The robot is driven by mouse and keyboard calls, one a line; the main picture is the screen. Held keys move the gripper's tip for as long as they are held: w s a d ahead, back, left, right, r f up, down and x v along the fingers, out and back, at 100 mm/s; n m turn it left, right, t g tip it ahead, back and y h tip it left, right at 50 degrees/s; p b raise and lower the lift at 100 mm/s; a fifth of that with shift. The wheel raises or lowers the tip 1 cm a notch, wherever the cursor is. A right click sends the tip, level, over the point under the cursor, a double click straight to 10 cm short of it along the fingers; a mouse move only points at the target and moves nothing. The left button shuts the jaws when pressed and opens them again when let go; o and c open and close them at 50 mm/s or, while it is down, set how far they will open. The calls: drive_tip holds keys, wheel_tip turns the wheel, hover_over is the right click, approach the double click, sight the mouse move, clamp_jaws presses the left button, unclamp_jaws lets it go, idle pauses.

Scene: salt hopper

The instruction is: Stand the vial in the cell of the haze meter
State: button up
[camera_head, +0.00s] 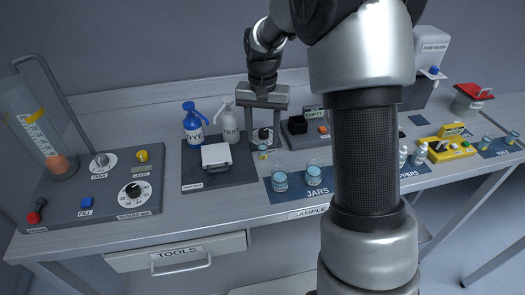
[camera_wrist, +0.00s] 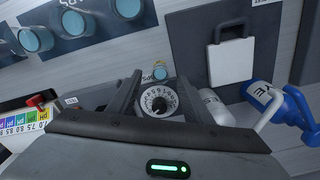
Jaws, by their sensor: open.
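The wrist view shows the dial (camera_wrist: 158,103) between the fingers (camera_wrist: 160,80). A small round vessel (camera_head: 263,152) with a yellowish rim and bluish contents stands just in front of the dial; it also shows beyond the fingertips in the wrist view (camera_wrist: 160,72). It may be the vial, but it is too small to tell.
Left of my gripper are a dark mat (camera_head: 238,175) with a white case (camera_head: 216,157), a blue DYE bottle (camera_head: 194,124) and a white TEST bottle (camera_head: 228,122). A yellow device (camera_head: 446,146) is right, beyond my arm.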

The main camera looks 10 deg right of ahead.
wheel_tip(320, 180, down, 2)
drive_tip(key=shift+f, duration=0.1)
clamp_jaws()
